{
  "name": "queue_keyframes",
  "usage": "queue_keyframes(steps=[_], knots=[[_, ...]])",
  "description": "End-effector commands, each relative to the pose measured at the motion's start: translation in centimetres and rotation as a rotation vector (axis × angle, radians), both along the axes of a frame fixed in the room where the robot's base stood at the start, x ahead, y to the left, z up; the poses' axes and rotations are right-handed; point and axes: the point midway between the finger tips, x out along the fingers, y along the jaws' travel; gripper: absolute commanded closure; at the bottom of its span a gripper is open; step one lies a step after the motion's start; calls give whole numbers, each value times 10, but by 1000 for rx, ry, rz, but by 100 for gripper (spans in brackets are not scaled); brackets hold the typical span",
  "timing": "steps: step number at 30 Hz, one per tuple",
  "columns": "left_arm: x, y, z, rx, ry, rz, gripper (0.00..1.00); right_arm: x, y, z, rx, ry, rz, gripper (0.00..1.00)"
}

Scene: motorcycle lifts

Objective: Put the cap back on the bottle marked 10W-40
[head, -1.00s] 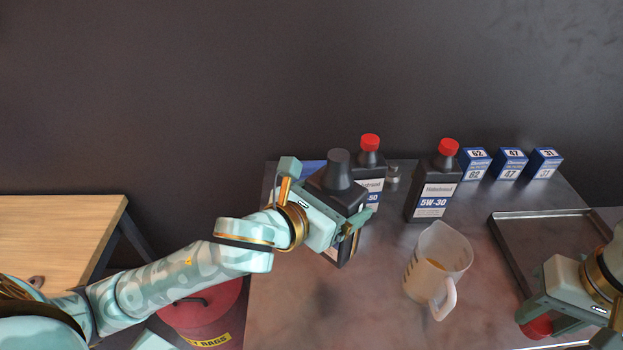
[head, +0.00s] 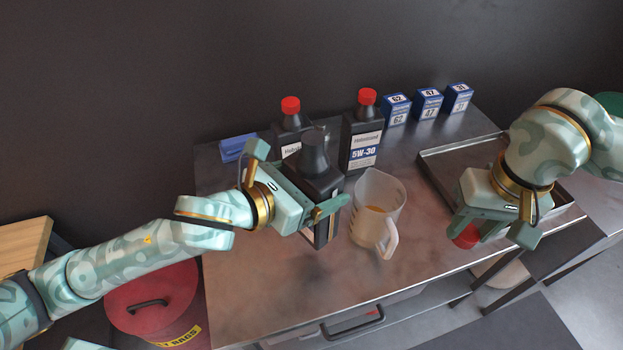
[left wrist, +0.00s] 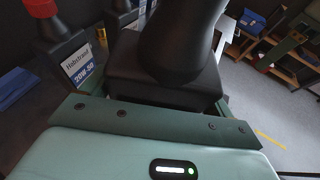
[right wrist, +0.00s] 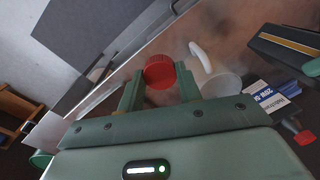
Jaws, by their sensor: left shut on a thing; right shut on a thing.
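A dark bottle (head: 322,184) with an uncapped dark neck is held upright in my left gripper (head: 308,192), which is shut around its body. The bottle's neck (left wrist: 182,42) fills the middle of the left wrist view. Its label is hidden, so I cannot read its marking. My right gripper (head: 492,228) is shut on a red ribbed cap (head: 466,236). The cap also shows between the fingers in the right wrist view (right wrist: 159,72). The cap is well to the right of the bottle, with the measuring jug between them.
A translucent measuring jug (head: 378,196) with amber liquid stands between the grippers. Red-capped bottles marked 5W-30 (head: 362,138) and 20W-50 (left wrist: 82,66) stand behind. Numbered blue boxes (head: 428,103) and a metal tray (head: 440,158) occupy the back right. The bench's front left is clear.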

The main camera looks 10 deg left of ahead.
Motion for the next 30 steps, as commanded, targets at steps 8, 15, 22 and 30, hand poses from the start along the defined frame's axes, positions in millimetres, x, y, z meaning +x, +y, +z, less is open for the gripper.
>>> queue_keyframes(steps=[8, 15, 22, 30], knots=[[0, 0, 3, -3, -5, 0, 58, 37, 71, 50, -15, -10, 123, 86], [0, 0, 3, -4, -5, 0, 58, 63, 144, 106, -27, -9, 97, 86], [0, 0, 3, -4, -6, 0, 58, 65, 216, 158, -39, -6, -51, 86], [0, 0, 3, -5, -5, 0, 58, 53, 261, 189, -57, 4, -362, 86]])
